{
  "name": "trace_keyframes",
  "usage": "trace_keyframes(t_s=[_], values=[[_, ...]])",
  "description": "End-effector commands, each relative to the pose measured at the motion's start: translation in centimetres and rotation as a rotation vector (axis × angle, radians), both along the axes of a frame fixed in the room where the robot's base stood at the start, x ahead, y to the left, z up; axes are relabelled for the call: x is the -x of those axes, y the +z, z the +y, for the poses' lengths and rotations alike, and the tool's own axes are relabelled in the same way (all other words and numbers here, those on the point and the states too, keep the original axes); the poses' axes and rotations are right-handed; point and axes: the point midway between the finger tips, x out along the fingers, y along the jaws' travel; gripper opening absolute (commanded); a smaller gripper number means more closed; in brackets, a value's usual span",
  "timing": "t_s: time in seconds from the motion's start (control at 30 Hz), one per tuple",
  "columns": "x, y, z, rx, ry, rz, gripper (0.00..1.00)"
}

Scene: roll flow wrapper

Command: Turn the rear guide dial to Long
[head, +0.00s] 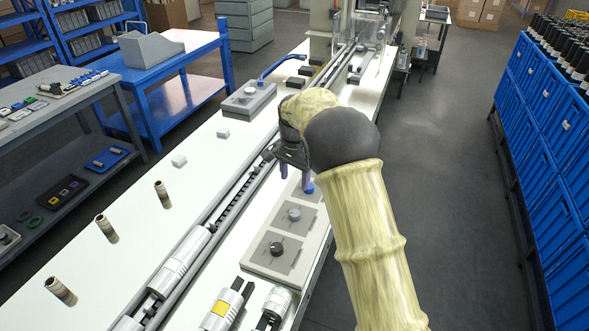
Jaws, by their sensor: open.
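A light grey control panel (262,265) lies on the white bench below my gripper. It carries a black dial (278,249) nearest me and a grey dial (294,214) behind it. A blue round part (308,188) shows farther back, close to the fingers and partly hidden by them. My gripper (295,178) points down over the far end of the panel with its purple-tipped fingers apart. It looks empty, and I cannot tell whether a finger touches the blue part. Dial markings are too small to read, and I cannot tell which dial is the rear guide one.
A grey box with a knob (249,97) and a blue cable stands farther back on the bench. A conveyor track (222,205) runs along the bench left of the panel. Silver cylinders (182,262) lie near the front. Blue crates (545,130) line the right; the aisle floor between is clear.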

Motion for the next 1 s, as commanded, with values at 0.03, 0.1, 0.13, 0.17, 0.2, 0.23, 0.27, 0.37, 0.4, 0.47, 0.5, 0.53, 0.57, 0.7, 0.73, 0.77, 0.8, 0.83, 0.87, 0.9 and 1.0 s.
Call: trace_keyframes(t_s=[0.03,0.1,0.13,0.17,0.2,0.23,0.27,0.37,0.4,0.47,0.5,0.53,0.57,0.7,0.73,0.77,0.8,0.83,0.87,0.9,1.0], values=[[-0.1,0.9,0.0,-0.001,0.000,-0.003,0.55],[-0.1,1.9,0.0,0.000,0.000,-0.003,0.55],[-0.1,2.2,0.0,-0.001,0.000,-0.002,0.55],[0.0,2.5,0.0,0.000,0.000,-0.001,0.55],[0.0,2.7,0.0,0.000,0.000,-0.001,0.55],[0.0,2.9,0.0,0.000,0.000,-0.001,0.55],[0.0,3.0,0.0,0.000,0.000,-0.001,0.55],[0.0,3.1,0.0,0.000,0.000,0.000,0.55],[0.0,3.1,0.0,0.000,0.000,0.000,0.55],[0.0,3.1,0.0,0.000,0.000,0.000,0.55],[0.0,3.0,0.0,0.000,0.000,0.000,0.55],[0.0,3.0,0.0,0.000,0.000,0.000,0.55],[0.0,3.0,0.0,0.000,0.000,0.000,0.55],[0.0,3.0,0.0,0.000,0.000,0.000,0.55],[0.0,3.0,-0.1,0.000,0.000,0.000,0.55],[0.1,3.1,-0.2,-0.001,0.001,-0.001,0.55],[0.2,3.1,-0.4,-0.002,0.004,-0.001,0.55],[0.3,3.2,-0.6,-0.002,0.006,-0.003,0.55],[0.4,3.3,-0.9,-0.003,0.010,-0.005,0.55],[0.7,3.5,-1.4,-0.005,0.018,-0.008,0.55],[1.7,3.8,-3.0,-0.010,0.046,-0.020,0.55]])
